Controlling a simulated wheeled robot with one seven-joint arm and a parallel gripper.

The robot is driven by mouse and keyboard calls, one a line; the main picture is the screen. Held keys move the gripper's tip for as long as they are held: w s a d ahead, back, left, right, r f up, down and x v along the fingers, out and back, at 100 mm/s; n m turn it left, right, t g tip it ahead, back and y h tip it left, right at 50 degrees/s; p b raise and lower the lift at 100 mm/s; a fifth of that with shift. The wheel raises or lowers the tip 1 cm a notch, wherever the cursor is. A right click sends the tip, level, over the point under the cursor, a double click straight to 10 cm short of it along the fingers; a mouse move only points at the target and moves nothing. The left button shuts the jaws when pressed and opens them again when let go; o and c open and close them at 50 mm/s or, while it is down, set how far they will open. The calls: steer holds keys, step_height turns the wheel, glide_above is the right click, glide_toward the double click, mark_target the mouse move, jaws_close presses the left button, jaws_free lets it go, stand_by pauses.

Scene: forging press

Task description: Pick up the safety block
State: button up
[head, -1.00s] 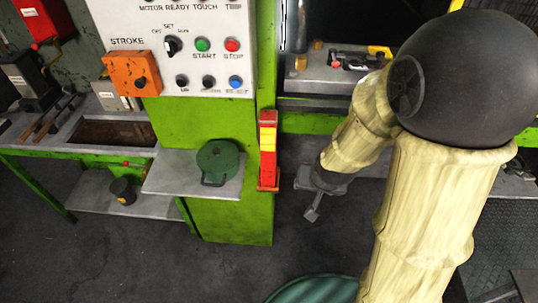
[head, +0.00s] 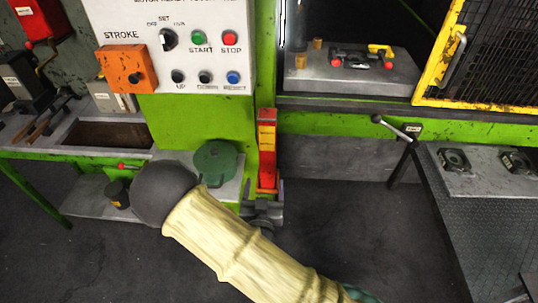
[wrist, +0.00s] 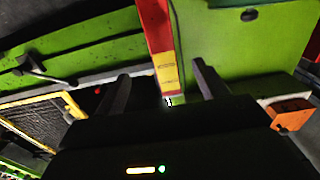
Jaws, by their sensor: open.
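The safety block appears to be the red bar with a yellow band (head: 267,145), upright against the green press column. In the head view my gripper (head: 264,196) is low at the bar's bottom end, partly hidden by my arm. In the wrist view my gripper (wrist: 160,68) is open, with its two dark fingers spread to either side of the bar (wrist: 157,35). The yellow part shows between the fingertips. I cannot tell whether either finger touches the bar.
A green lidded pot (head: 214,161) stands on a small grey shelf left of the bar. The control panel (head: 185,45) with an orange stroke box (head: 126,68) is above. A grey table (head: 470,175) and yellow mesh guard (head: 485,50) are at right. The dark floor is open.

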mark_target(267, 154)
steer(key=shift+s+a, duration=0.1)
steer(key=shift+a, duration=0.05)
steer(key=shift+b, duration=0.35)
steer(key=w+b, duration=0.2)
steer(key=b, duration=0.4)
steer(key=shift+a+f, duration=0.1)
steer(key=shift+f, duration=0.05)
steer(key=b, duration=0.4)
steer(key=shift+w+d, duration=0.2)
steer(key=shift+w, duration=0.1)
steer(key=w+p, duration=0.1)
steer(key=w, duration=0.4)
steer(key=w+p, duration=0.1)
steer(key=w, duration=0.4)
steer(key=shift+d+r+p, duration=0.15)
steer(key=shift+r+p, duration=0.05)
steer(key=shift+p, duration=0.1)
steer(key=shift+s, duration=0.1)
